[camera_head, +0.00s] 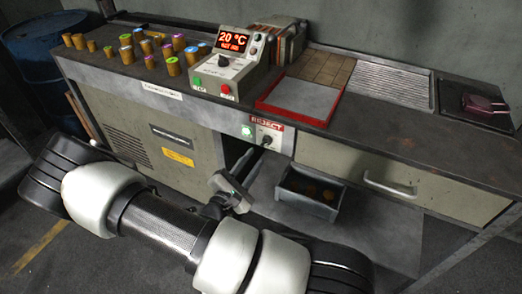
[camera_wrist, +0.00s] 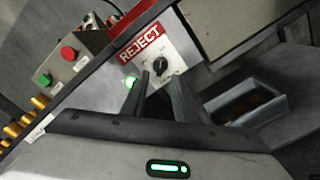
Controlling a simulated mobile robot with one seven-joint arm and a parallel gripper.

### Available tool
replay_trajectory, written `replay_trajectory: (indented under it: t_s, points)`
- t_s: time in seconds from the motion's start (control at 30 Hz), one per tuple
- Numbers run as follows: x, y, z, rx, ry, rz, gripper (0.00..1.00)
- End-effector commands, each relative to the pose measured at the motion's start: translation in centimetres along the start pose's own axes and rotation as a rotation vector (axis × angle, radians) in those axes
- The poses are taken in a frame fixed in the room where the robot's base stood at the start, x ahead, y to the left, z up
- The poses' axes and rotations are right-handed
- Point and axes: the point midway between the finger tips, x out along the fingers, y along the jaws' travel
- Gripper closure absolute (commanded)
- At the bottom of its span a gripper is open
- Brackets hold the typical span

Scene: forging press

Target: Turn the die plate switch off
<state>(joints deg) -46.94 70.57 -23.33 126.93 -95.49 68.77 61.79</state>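No readable label names the die plate switch. A dark rotary knob (camera_head: 266,140) sits on a pale front panel beside a red REJECT label. The wrist view also shows this knob (camera_wrist: 160,68), just beyond my fingertips; its setting is too small to read. Another dark knob (camera_head: 223,61) is on the grey control box (camera_head: 204,83) on the bench, under a display reading 20 °C. My gripper (camera_head: 251,163) is in front of and below the REJECT panel. In the wrist view, my gripper (camera_wrist: 161,82) is open and empty, its two dark fingers apart below the knob.
A lit green indicator (camera_head: 246,131) is left of the REJECT knob. A dark bin (camera_head: 310,194) stands on the lower shelf, and a drawer handle (camera_head: 390,185) protrudes at right. Several coloured-top cylinders (camera_head: 126,47) and a red-edged tray (camera_head: 285,113) are on the bench.

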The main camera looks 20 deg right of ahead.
Motion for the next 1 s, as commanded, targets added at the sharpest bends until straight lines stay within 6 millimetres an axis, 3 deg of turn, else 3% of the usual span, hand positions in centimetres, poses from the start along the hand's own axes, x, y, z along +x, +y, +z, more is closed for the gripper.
replay_trajectory:
  t_s: [0.1, 0.3, 0.73, 0.9, 1.0]
  points:
    - [2.5, -0.1, 0.0, 0.001, -0.003, -0.002, 0.73]
    - [5.2, -0.1, 0.0, 0.001, -0.002, -0.001, 0.73]
    - [6.2, 0.0, 0.0, 0.0, 0.001, -0.001, 0.73]
    - [6.2, 0.0, 0.0, 0.0, 0.001, -0.001, 1.0]
    - [6.2, 0.0, 0.0, 0.0, 0.0, -0.001, 1.0]
